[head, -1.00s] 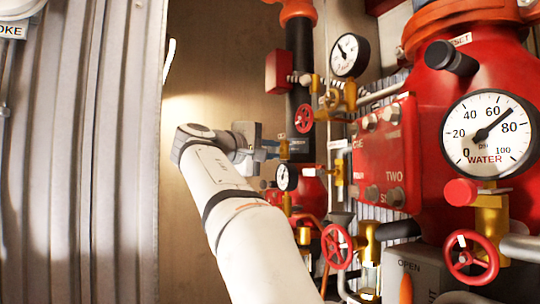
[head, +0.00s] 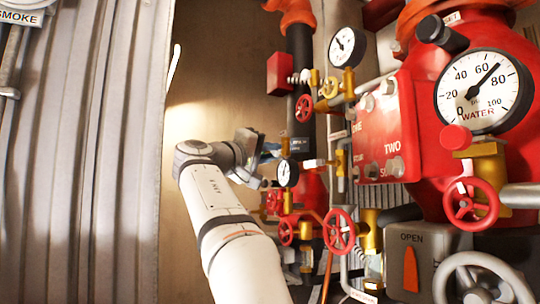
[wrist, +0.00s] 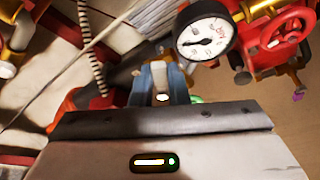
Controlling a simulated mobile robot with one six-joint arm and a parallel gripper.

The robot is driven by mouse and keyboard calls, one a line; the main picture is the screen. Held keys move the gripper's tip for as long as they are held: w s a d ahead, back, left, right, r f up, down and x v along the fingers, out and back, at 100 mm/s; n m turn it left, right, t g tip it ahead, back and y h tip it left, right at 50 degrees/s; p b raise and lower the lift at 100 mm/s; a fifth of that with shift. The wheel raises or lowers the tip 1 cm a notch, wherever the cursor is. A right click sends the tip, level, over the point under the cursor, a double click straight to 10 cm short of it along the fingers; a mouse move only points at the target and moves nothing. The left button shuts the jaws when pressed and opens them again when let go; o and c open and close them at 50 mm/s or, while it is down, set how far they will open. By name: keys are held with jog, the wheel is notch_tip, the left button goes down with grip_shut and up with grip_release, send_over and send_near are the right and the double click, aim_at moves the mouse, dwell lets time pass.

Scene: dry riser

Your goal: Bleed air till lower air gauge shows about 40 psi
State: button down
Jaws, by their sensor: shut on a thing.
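The lower air gauge (head: 288,173) is a small white dial with a black rim, low on the pipework in the head view. In the wrist view, its dial (wrist: 207,32) is tilted and its figures are too blurred to read surely. My gripper (head: 270,151) is just above and left of it in the head view. In the wrist view, my gripper's blue fingers (wrist: 162,82) are shut on a small pale piece (wrist: 164,79), left of and below the gauge. What the piece belongs to is hidden.
A large water gauge (head: 484,91) reads roughly 70. An upper gauge (head: 347,47) is on the pipework. Several red handwheels, one at right (head: 471,202), and brass fittings crowd the area. A corrugated wall (head: 85,150) stands left; bare wall (head: 215,85) lies behind my arm.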

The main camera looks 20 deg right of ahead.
jog(key=c, duration=1.4)
grip_release()
jog(key=b+v, duration=0.2)
jog(key=v, duration=0.6)
